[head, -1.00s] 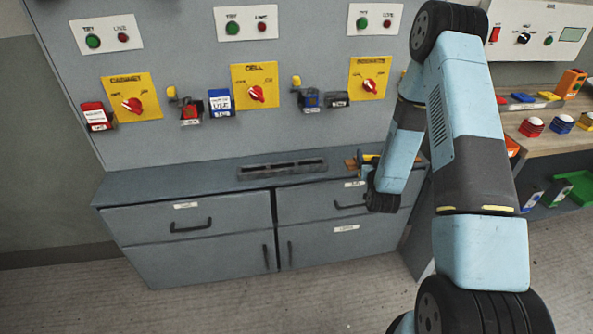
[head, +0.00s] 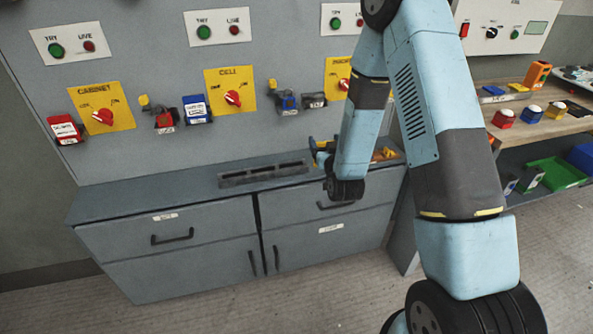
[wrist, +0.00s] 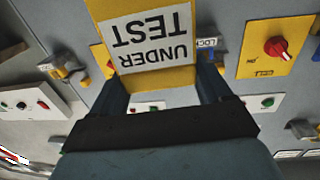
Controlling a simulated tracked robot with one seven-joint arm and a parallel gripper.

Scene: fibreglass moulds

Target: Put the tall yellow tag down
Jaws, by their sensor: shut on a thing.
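The tall yellow tag (wrist: 145,75) is in my gripper (wrist: 160,85) in the wrist view. It carries a white label reading UNDER TEST, upside down in this picture. The two dark fingers are shut on its sides, and its upper end runs out of the frame. In the head view my gripper (head: 322,152) is mostly hidden behind my forearm, above the right part of the grey cabinet top (head: 150,195). A little yellow shows there, but I cannot tell the tag's full outline.
A slotted dark rack (head: 262,173) lies on the cabinet top. An orange item (head: 385,155) is right of my wrist. The grey panel behind holds yellow switch plates (head: 101,105) and hanging padlocks (head: 165,120). The cabinet top's left part is clear. A wooden bench (head: 540,125) stands right.

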